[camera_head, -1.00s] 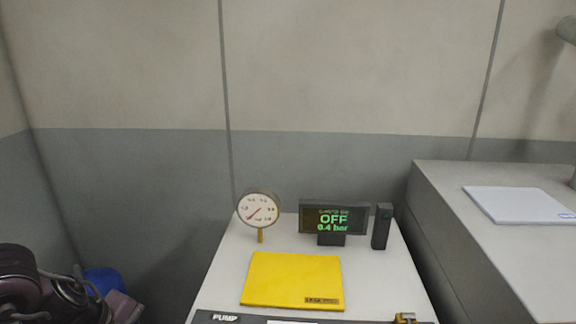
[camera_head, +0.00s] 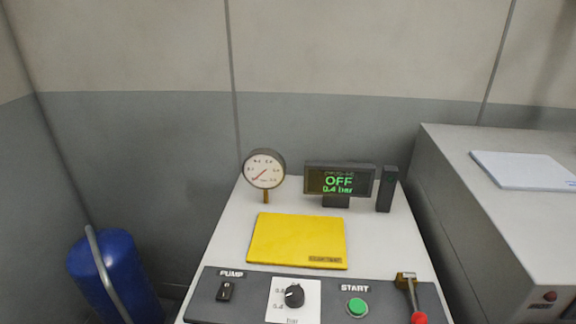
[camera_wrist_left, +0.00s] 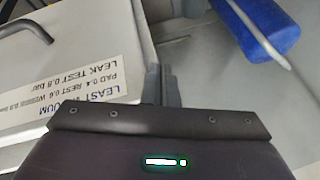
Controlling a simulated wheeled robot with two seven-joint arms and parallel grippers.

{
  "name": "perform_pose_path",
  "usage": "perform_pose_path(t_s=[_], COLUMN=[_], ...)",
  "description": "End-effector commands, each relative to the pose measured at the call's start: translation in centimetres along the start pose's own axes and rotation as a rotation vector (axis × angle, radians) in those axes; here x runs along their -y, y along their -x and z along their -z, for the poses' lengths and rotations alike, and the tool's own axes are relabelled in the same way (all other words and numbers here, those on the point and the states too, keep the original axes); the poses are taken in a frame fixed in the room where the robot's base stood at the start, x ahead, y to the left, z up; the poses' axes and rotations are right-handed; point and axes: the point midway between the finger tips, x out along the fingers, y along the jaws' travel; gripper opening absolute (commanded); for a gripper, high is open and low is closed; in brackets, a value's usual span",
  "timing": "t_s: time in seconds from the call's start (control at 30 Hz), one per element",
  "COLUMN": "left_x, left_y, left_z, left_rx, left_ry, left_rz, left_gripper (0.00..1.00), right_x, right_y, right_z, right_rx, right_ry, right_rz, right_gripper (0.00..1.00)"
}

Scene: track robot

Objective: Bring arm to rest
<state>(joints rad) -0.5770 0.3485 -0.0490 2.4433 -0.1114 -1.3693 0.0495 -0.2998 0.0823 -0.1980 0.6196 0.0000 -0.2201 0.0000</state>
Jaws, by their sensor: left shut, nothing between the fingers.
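My left gripper (camera_wrist_left: 162,84) shows in the left wrist view with its fingers together and nothing between them. It hangs beside a light surface bearing a printed label (camera_wrist_left: 70,92) that mentions a leak test and bar values. No gripper or arm shows in the head view, and my right gripper is in neither view.
A bench holds a gauge (camera_head: 263,170), a display (camera_head: 338,181) reading OFF 0.4 bar, a yellow plate (camera_head: 297,241), and a panel with a pump switch (camera_head: 225,291), knob (camera_head: 294,296), green START button (camera_head: 357,307) and red-handled tool (camera_head: 411,294). A blue cylinder (camera_head: 118,275) stands left.

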Motion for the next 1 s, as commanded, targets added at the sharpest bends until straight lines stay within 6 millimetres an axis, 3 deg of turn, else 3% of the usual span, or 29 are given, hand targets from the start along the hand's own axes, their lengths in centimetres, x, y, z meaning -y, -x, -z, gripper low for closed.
perform_pose_path(t_s=[0.3,0.4,0.57,0.77,0.87,1.0], left_x=[-5.5,-6.1,-7.5,-9.9,-11.6,-14.5], left_y=[2.3,-2.0,-7.4,-15.0,-19.8,-26.6], left_z=[-1.3,-2.5,-4.1,-7.7,-10.8,-17.0], left_rx=[0.155,0.170,0.186,0.213,0.232,0.263], left_ry=[0.230,0.212,0.207,0.200,0.195,0.186], left_rz=[-0.185,-0.175,-0.179,-0.187,-0.192,-0.199], left_gripper=[0.00,0.00,0.00,0.00,0.00,0.00], right_x=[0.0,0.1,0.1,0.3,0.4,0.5], right_y=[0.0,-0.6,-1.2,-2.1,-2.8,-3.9], right_z=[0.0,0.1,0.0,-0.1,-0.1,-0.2], right_rx=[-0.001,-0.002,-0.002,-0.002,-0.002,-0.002], right_ry=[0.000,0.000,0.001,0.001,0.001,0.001], right_rz=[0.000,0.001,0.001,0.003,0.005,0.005], right_gripper=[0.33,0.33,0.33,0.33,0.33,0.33])
